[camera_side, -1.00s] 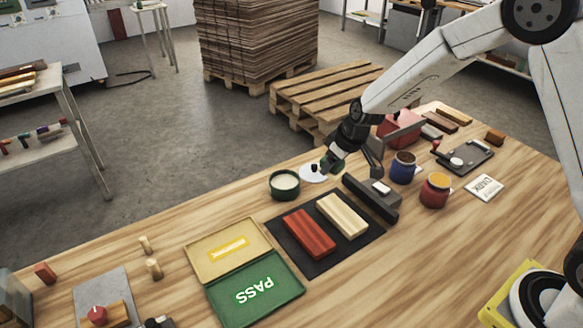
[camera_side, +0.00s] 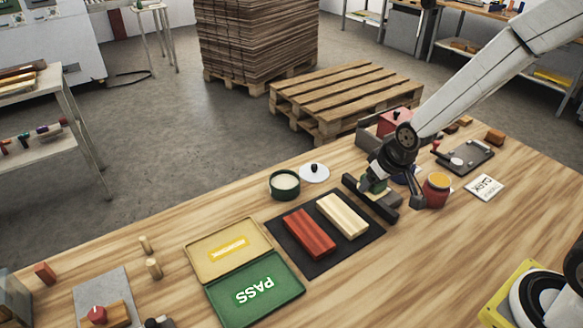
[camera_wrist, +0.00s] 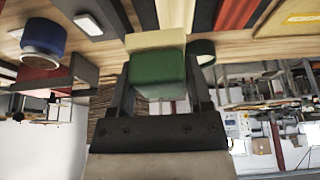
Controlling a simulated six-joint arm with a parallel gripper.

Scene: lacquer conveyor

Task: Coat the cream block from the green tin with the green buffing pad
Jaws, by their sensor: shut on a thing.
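In the wrist view my gripper (camera_wrist: 160,85) is shut on the green buffing pad (camera_wrist: 158,72), a green block with a pale cream face. Whether the pad touches the rack I cannot tell. The cream block (camera_side: 343,215) lies on the black mat (camera_side: 326,262), right of the red block (camera_side: 309,233), and looks uncoated. The green tin (camera_side: 284,190) stands open, left of my gripper, with pale contents. Its white lid (camera_side: 316,175) lies beside it, knob up.
The red tin (camera_side: 437,193) stands right of my gripper. The blue tin (camera_wrist: 42,38) is mostly hidden in the side view. The green PASS tray (camera_side: 256,288) and yellow tray (camera_side: 229,247) lie left of the mat.

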